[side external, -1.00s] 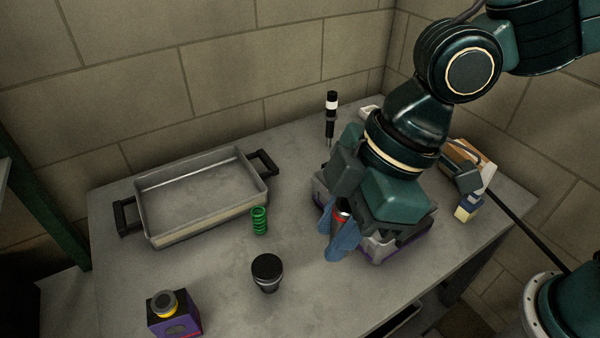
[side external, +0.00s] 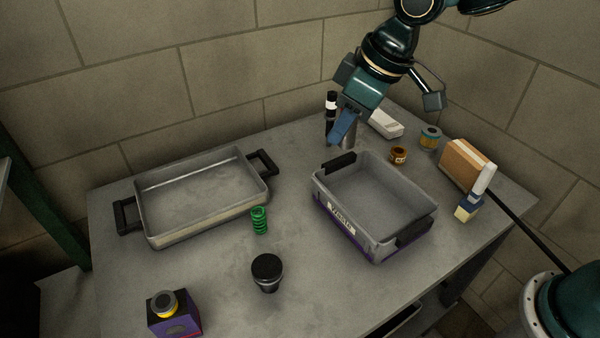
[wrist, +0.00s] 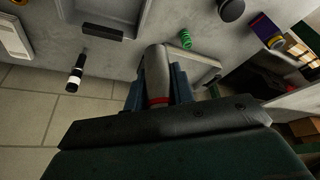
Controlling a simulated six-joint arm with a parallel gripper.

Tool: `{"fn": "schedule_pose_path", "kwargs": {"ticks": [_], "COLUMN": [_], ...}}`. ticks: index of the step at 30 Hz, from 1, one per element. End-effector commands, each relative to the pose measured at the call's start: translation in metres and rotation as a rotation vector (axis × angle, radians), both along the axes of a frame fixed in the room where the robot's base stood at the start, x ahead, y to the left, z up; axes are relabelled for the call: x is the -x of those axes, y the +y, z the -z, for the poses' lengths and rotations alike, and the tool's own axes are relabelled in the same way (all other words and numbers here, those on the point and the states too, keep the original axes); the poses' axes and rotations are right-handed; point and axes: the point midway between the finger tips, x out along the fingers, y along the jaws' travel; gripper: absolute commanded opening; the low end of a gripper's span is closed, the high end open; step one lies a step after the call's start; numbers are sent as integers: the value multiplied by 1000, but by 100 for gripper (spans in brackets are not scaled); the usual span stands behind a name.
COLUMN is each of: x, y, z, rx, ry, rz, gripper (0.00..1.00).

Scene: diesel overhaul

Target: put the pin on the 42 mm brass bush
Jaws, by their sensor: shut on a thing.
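My gripper (side external: 343,124) is shut on the pin (side external: 349,138), a grey metal cylinder, near the back of the bench. In the wrist view the pin (wrist: 156,68) sticks out between the blue fingers, with a red band near them. A small brass ring with a label, which looks like the 42 mm brass bush (side external: 398,156), stands on the bench to the right of my gripper and behind the grey bin. The pin is apart from it. Its size marking is too small to read.
The grey bin (side external: 326,201) stands in front of my gripper. A black-and-white tool (side external: 331,105) stands close left of it. A white box (side external: 386,123), a teal-and-yellow round part (side external: 430,138) and an orange-brown block (side external: 462,165) lie to the right. A metal tray (side external: 200,222) is at left.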

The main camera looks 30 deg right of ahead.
Motion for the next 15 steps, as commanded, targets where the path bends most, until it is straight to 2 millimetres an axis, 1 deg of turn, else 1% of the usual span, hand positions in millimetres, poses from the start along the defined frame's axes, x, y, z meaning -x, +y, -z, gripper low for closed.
{"fn": "schedule_pose_path", "kwargs": {"ticks": [1, 5, 6, 11, 15], "x": [-12, -36, -43, -66, -81], "y": [-16, -53, -65, -115, -162], "z": [-2, -5, -6, -10, -14], "rx": [0, 0, 0, -2, -4], "ry": [-2, -1, -2, -4, -5], "rz": [59, 194, 235, 402, 550], "gripper": [0, 0, 0, 0, 0]}}
